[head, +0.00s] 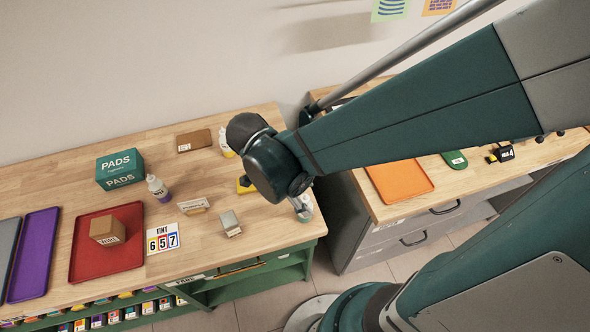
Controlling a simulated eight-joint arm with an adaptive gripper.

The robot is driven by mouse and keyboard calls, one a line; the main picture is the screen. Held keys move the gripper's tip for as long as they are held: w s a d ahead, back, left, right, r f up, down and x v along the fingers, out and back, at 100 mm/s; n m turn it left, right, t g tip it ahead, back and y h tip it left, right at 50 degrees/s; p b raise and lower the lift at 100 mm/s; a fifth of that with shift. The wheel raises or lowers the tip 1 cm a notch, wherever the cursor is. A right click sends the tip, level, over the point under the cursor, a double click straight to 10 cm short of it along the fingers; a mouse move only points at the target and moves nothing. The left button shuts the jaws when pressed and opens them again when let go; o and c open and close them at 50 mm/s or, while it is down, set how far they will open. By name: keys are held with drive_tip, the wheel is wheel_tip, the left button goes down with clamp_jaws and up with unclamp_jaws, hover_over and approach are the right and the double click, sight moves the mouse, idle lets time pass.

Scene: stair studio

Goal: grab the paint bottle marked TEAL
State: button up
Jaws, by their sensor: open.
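A pale bottle-like thing with a green lower part (304,211) stands near the right end of the left bench, partly hidden by my arm's end. I cannot read a TEAL mark on it. A white bottle with a purple lower part (158,189) stands left of the middle of the bench. A white and yellow thing (227,148), perhaps another bottle, shows just left of my arm's end and is partly covered. My gripper cannot be made out; the dark rounded end of my arm over the bench hides that spot.
The left bench (60,179) holds a teal PADS box (119,167), a red tray (122,258) with a cardboard box (107,231), a purple tray (34,255), a TINT card (162,239) and small blocks. An orange tray (400,180) lies on the right bench. A gap separates the benches.

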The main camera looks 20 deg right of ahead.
idle(0.3)
drive_tip(key=shift+b+x, duration=0.3)
drive_tip(key=shift+x, duration=1)
drive_tip(key=shift+d+f, duration=0.1)
drive_tip(key=shift+f, duration=0.05)
drive_tip(key=shift+b+x, duration=0.8)
drive_tip(key=shift+x, duration=1.65)
drive_tip(key=c, duration=1.2)
